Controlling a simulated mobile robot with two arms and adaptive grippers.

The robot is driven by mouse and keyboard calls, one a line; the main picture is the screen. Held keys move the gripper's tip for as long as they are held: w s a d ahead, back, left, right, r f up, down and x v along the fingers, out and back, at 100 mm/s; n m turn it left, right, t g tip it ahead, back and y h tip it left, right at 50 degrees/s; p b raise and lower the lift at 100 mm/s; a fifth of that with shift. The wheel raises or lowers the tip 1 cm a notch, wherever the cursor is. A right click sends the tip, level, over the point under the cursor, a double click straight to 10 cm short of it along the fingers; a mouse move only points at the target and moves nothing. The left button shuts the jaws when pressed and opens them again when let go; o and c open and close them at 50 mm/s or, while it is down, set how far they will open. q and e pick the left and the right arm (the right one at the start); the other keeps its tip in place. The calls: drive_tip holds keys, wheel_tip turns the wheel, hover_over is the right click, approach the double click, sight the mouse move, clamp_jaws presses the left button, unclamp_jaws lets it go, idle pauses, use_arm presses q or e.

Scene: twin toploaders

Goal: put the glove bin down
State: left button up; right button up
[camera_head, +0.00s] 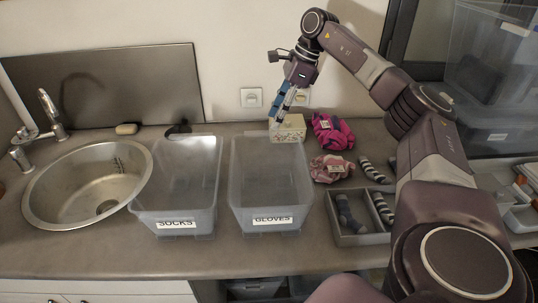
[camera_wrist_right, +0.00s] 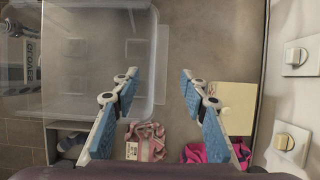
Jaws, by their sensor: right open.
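The glove bin (camera_head: 270,208) is a clear, empty plastic tub with a "GLOVES" label on its front. It stands upright on the counter, just right of the socks bin (camera_head: 176,213). My right gripper (camera_head: 281,112) is open and empty, above the bin's back right corner. In the right wrist view, the open gripper (camera_wrist_right: 159,78) has its fingers on either side of the line of a bin wall, and the glove bin (camera_wrist_right: 90,68) fills the upper left. I cannot tell whether the fingers touch the rim. My left gripper is not in view.
A grey divided tray (camera_head: 350,239) holds rolled socks. A sink (camera_head: 88,185) is at the left. The front counter strip is clear.

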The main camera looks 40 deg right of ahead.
sight(267, 132)
drive_tip(key=shift+x, duration=0.85)
drive_tip(key=p+x, duration=0.1)
drive_tip(key=x, duration=0.1)
drive_tip(key=p+x, duration=0.1)
drive_tip(key=x, duration=0.1)
drive_tip(key=shift+w+a+f, duration=0.1)
drive_tip(key=shift+a+f, duration=0.05)
drive_tip(key=shift+a, duration=0.15)
drive_tip(key=shift+w+a+f, duration=0.1)
drive_tip(key=shift+f, duration=0.25)
drive_tip(key=shift+f, duration=0.2)
clamp_jaws()
